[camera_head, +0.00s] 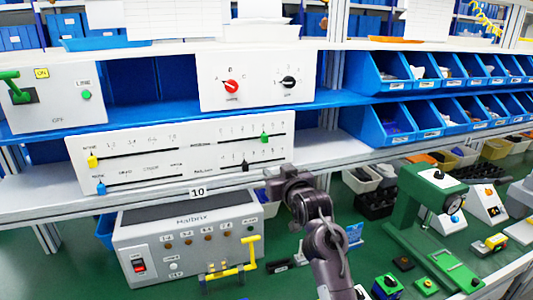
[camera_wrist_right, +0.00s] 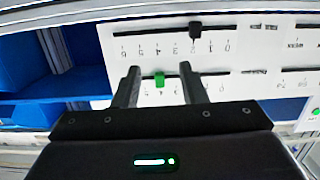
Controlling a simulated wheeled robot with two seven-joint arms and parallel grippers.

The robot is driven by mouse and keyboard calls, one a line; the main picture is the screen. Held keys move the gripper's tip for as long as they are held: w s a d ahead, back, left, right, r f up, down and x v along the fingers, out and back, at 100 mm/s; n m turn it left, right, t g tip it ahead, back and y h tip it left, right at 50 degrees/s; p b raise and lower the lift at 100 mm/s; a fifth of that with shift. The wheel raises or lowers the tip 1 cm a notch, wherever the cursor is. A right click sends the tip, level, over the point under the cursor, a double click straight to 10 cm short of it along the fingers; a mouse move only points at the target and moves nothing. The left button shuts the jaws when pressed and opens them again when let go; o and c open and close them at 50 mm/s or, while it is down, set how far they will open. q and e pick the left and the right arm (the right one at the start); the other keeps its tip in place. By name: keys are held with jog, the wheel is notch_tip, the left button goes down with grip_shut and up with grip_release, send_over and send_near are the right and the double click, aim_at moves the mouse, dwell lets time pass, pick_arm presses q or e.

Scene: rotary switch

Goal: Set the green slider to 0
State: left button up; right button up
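The white slider panel (camera_head: 140,150) stands on the shelf. Its green slider (camera_head: 264,138) is on the upper right slot, right of the slot's middle. The black slider (camera_head: 245,165) sits on the slot below. My right gripper (camera_head: 277,178) is in front of the panel's lower right edge. In the right wrist view, where the panel appears upside down, the gripper (camera_wrist_right: 159,75) is open. The green slider (camera_wrist_right: 159,81) shows between its fingers with gaps on both sides, and the black slider (camera_wrist_right: 195,31) is above. The green slider's scale is partly hidden by the gripper. My left gripper is not visible.
A yellow slider (camera_head: 93,160) and a blue slider (camera_head: 101,189) sit at the panel's left end. A knob box (camera_head: 258,80) is on the shelf above. A grey box (camera_head: 190,235) stands below. Blue bins (camera_head: 385,122) line the right side.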

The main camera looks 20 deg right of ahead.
jog(key=t, duration=0.2)
send_near(266, 137)
jog(key=shift+w+a+r+p, duration=0.1)
jog(key=shift+w+p, duration=0.7)
jog(key=shift+w, duration=1.3)
jog(key=shift+w+a+r+p, duration=0.15)
jog(key=shift+w+p, duration=0.6)
jog(key=shift+w, duration=1.35)
jog(key=shift+d, duration=0.1)
grip_shut()
